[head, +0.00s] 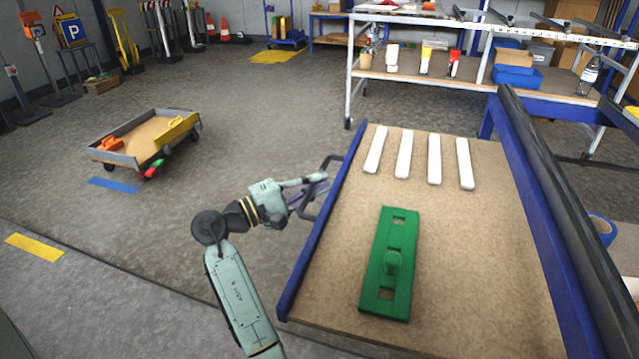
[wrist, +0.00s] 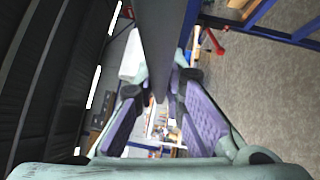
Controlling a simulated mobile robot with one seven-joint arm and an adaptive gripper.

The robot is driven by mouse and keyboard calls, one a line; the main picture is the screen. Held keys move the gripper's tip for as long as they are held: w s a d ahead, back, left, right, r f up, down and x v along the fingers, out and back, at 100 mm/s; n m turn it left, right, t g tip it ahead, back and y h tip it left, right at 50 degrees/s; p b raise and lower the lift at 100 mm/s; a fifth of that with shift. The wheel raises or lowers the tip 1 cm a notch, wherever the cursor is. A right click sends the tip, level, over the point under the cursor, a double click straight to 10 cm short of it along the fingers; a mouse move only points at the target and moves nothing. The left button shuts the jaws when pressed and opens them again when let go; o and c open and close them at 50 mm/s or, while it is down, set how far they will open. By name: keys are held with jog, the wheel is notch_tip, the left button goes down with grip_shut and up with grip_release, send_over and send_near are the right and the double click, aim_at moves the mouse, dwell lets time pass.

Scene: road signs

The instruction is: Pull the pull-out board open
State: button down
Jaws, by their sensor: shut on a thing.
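The pull-out board (head: 470,255) is a brown panel with a blue front edge (head: 325,215), seen in the head view. It extends out to the left from under the bench's dark rail. A dark bar handle (head: 331,159) stands off its blue edge. My gripper (head: 318,187) is at this handle, left of the board, shut on it. In the wrist view the dark handle bar (wrist: 163,40) runs between my two purple-padded fingers (wrist: 162,110). Part of the handle is hidden by my fingers.
A small cart (head: 145,140) stands on the floor at left. A shelf bench (head: 480,75) stands behind. The floor left of the board is mostly clear.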

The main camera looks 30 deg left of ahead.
jog(key=c, duration=1.9)
grip_release()
jog(key=v, duration=1.2)
